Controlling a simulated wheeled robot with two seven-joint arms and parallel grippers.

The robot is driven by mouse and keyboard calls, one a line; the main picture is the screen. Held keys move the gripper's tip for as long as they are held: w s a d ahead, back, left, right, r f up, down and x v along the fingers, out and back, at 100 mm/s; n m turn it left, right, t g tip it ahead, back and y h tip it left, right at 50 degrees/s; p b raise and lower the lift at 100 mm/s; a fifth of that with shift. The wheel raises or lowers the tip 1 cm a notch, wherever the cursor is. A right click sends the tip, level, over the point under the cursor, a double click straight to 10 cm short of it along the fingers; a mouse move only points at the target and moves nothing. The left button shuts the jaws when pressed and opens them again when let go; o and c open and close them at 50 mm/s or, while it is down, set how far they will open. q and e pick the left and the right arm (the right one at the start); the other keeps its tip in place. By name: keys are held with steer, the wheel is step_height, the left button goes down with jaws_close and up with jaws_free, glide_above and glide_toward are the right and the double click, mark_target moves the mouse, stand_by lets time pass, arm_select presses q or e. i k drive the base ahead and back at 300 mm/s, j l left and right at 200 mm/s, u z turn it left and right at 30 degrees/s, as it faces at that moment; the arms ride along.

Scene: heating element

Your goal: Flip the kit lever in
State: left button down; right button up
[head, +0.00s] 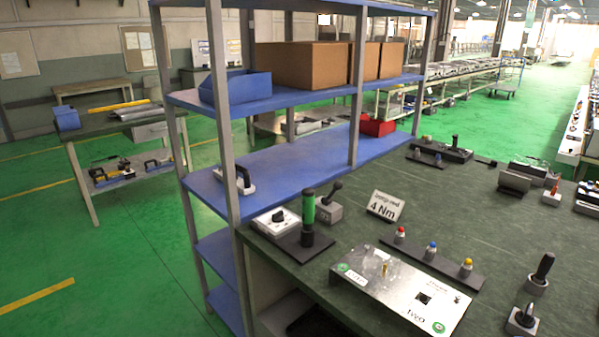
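Several lever-like controls stand on the dark green workbench (375,240), and I cannot tell which is the kit lever. A grey box with a tilted black lever (328,203) is near the bench's left corner. Another black-handled lever (541,270) on a grey base tilts slightly right, at the right. A third small grey unit with a black handle (523,320) is at the lower right edge. A metal panel (405,293) with green round marks and a small brass part lies at the front. Neither gripper is in view.
A blue shelf rack (290,165) with brown boxes (300,65) stands at the bench's left.

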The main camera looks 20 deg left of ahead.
mark_target(337, 185)
steer(key=i+j, duration=0.25)
steer(key=j, duration=0.15)
steer(key=i+j, duration=0.2)
steer(key=j, duration=0.2)
steer(key=i+j, duration=0.25)
steer(key=j, duration=0.15)
